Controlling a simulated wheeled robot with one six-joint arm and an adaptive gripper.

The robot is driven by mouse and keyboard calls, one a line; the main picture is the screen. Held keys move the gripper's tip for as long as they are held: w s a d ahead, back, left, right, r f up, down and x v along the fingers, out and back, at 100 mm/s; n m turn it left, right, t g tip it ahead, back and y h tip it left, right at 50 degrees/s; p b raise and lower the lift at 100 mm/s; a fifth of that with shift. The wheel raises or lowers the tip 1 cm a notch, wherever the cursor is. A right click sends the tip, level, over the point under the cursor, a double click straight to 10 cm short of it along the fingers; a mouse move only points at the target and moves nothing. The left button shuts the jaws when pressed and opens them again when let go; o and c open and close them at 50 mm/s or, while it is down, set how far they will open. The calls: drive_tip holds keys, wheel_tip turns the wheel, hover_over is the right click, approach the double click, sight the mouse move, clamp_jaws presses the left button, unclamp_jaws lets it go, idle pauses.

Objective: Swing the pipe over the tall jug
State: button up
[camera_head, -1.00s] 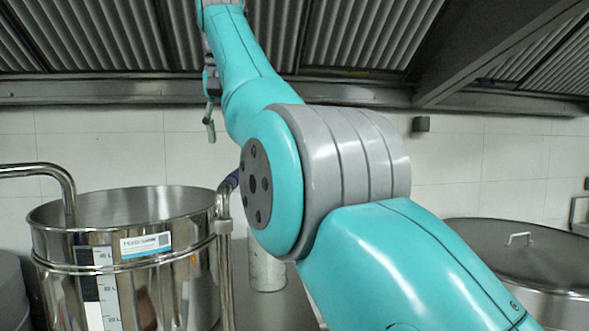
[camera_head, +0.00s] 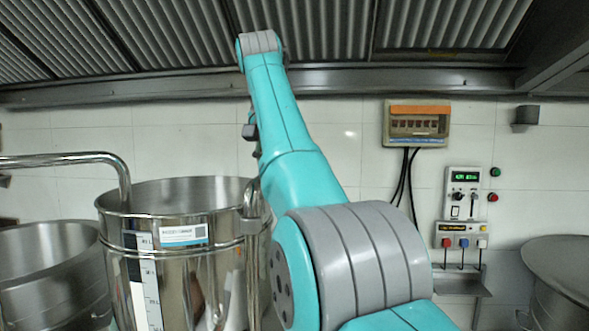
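A bent steel pipe (camera_head: 70,159) comes in from the left edge and turns down into a large steel vessel (camera_head: 200,280) with a level scale. A thin upright steel tube (camera_head: 252,275) stands at the vessel's right side, partly behind my arm. I cannot tell which of these the task's pipe is. No tall jug is clearly visible; the area behind my arm is hidden. A small dark part (camera_head: 250,131) at the far end of my arm, right of and above the vessel, may be my gripper. Its fingers are hidden behind the arm.
A wide steel pot (camera_head: 45,250) stands at the left. A round lidded vessel (camera_head: 565,262) is at the right edge. A breaker box (camera_head: 417,124) and control panel (camera_head: 464,196) are on the tiled wall. A vent hood (camera_head: 330,78) runs overhead.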

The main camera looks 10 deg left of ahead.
drive_tip(key=shift+w+f, duration=0.25)
drive_tip(key=shift+f, duration=0.4)
clamp_jaws()
